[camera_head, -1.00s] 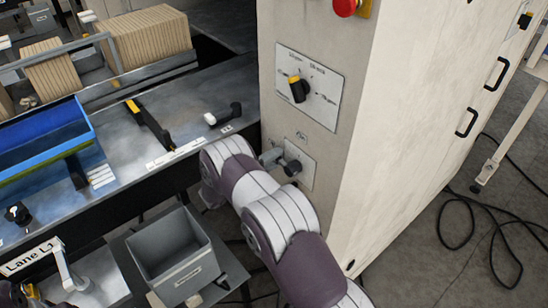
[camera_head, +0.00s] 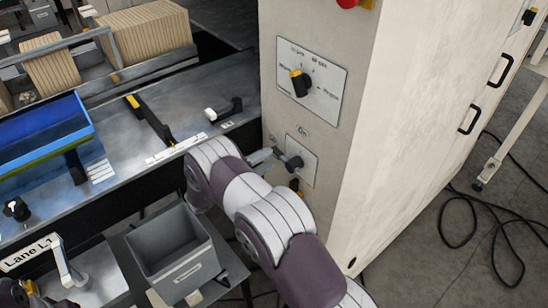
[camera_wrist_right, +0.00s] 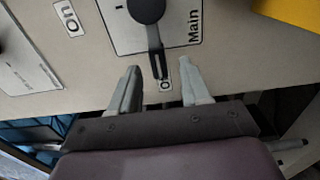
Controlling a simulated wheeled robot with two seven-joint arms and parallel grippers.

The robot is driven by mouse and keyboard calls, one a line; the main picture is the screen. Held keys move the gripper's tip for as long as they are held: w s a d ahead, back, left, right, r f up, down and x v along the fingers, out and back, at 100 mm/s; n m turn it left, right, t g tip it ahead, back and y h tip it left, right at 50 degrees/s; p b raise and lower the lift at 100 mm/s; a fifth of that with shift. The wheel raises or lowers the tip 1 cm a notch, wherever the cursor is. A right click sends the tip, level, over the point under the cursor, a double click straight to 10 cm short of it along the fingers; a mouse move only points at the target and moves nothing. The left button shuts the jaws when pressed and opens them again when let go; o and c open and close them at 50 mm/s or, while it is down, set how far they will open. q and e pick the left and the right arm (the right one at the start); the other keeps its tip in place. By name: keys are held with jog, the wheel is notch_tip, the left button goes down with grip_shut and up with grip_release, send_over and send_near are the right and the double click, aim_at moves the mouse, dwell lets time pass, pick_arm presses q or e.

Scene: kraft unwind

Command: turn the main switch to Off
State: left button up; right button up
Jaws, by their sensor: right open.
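The main switch (camera_head: 293,162) is a dark knob on a small pale plate low on the cabinet's front. In the right wrist view its round hub (camera_wrist_right: 147,10) and narrow black lever (camera_wrist_right: 155,50) show beside the word "Main". The lever points toward my gripper, over a label (camera_wrist_right: 165,78) that it partly covers; an "On" label (camera_wrist_right: 69,17) lies to the left. My right gripper (camera_wrist_right: 160,72) is open, one finger on each side of the lever's end, with gaps visible on both sides. In the head view it (camera_head: 270,157) is largely hidden by my wrist. My left gripper is not seen.
A larger dial (camera_head: 301,83) with a yellow mark sits above the switch, under a red button (camera_head: 347,3). A grey bin (camera_head: 172,255) stands left of my arm. A metal machine bed (camera_head: 190,100) lies left of the cabinet. Cables (camera_head: 495,220) lie on the right floor.

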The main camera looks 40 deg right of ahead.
jog(key=a+b, duration=0.1)
jog(key=a, duration=0.7)
jog(key=shift+s+a, duration=0.25)
jog(key=shift+s, duration=0.1)
